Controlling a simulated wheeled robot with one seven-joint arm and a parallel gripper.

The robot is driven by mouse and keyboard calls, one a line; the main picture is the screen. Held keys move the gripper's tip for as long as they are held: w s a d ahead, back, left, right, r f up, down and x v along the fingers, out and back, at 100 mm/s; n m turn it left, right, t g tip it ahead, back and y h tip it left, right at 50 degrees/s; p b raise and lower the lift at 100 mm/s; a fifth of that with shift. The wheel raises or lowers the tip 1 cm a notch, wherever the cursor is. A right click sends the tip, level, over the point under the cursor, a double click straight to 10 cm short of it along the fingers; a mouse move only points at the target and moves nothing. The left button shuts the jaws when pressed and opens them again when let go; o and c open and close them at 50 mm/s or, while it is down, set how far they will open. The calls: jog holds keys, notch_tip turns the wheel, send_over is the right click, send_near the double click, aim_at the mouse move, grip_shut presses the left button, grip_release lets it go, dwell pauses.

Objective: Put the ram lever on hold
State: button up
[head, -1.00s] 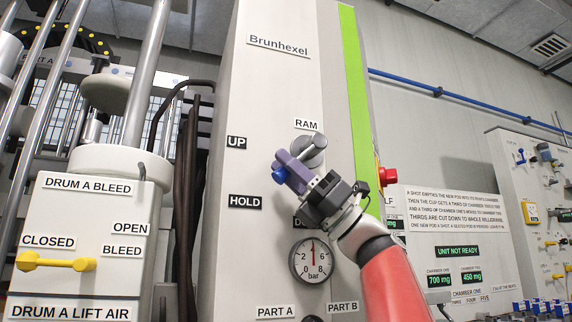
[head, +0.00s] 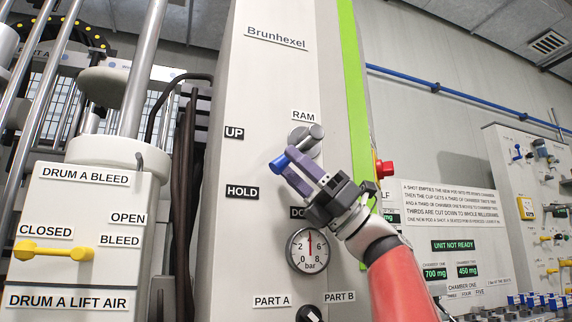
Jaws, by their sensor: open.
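The ram lever (head: 279,164), a grey bar with a blue end, sits on a round grey hub below the RAM label (head: 304,116). Its blue end points down and left, towards the HOLD label (head: 242,192). The UP label (head: 234,132) is higher on the left. A label below the hub is mostly hidden by my gripper. My gripper (head: 291,167), with purple fingers, is open just below and right of the blue end. I cannot tell whether a finger still touches the lever.
A pressure gauge (head: 308,250) is just under my gripper. A red button (head: 385,168) is on the panel's right side. A yellow handle (head: 54,250) is on the cabinet at the left. The panel face left of the lever is clear.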

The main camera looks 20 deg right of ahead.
jog(key=b+v, duration=0.1)
jog(key=v, duration=0.4)
jog(key=shift+d+f, duration=0.1)
jog(key=shift+d, duration=0.1)
jog(key=shift+d, duration=0.1)
